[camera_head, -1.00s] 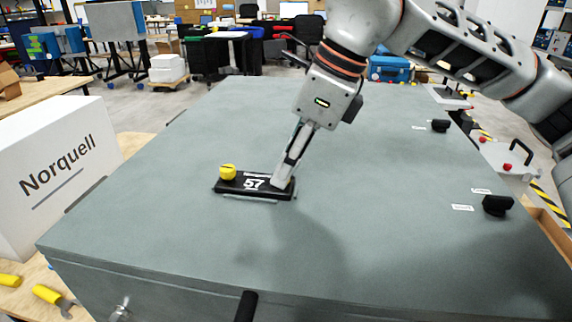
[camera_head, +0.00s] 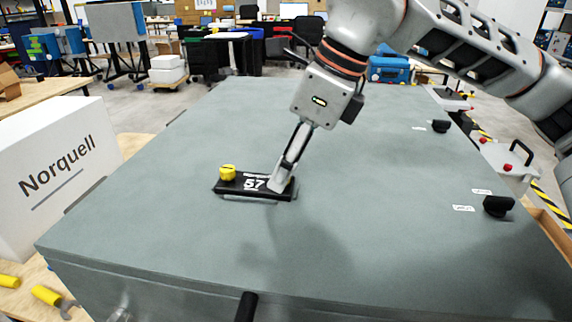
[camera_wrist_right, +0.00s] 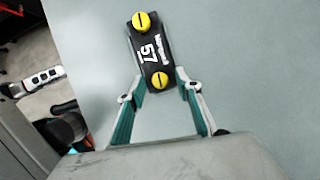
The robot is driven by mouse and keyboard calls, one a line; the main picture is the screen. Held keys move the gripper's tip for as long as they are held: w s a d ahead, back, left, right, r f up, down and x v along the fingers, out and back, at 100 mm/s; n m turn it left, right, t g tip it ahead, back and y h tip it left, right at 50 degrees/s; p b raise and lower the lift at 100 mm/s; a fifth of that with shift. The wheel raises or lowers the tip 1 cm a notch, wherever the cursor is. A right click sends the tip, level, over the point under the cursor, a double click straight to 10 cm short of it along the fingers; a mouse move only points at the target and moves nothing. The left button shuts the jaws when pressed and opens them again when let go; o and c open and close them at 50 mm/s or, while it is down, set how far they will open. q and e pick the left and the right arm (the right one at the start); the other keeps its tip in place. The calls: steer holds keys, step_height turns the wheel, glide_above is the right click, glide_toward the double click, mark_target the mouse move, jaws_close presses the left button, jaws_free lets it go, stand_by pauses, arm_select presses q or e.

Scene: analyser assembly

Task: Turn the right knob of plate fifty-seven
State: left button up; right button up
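Plate fifty-seven (camera_head: 241,191) is a black plate marked "57" on the grey top of a large cabinet. Its left yellow knob (camera_head: 228,172) shows clear of my gripper in the head view. My right gripper (camera_head: 278,184) points down at the plate's right end and hides the right knob there. In the right wrist view the plate (camera_wrist_right: 150,50) has one yellow knob (camera_wrist_right: 145,21) at its far end. The right knob (camera_wrist_right: 160,80) lies between the fingertips of my gripper (camera_wrist_right: 159,76). My left gripper is out of view.
Two black knobs, the nearer one (camera_head: 497,205) and the farther one (camera_head: 440,126), stand along the right side of the cabinet top (camera_head: 350,240). A white Norquell box (camera_head: 60,175) stands at the left. The top around the plate is clear.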

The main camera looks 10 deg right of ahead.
steer(key=v, duration=1.1)
steer(key=shift+d+r, duration=0.15)
steer(key=shift+r, duration=0.2)
steer(key=shift+s, duration=0.1)
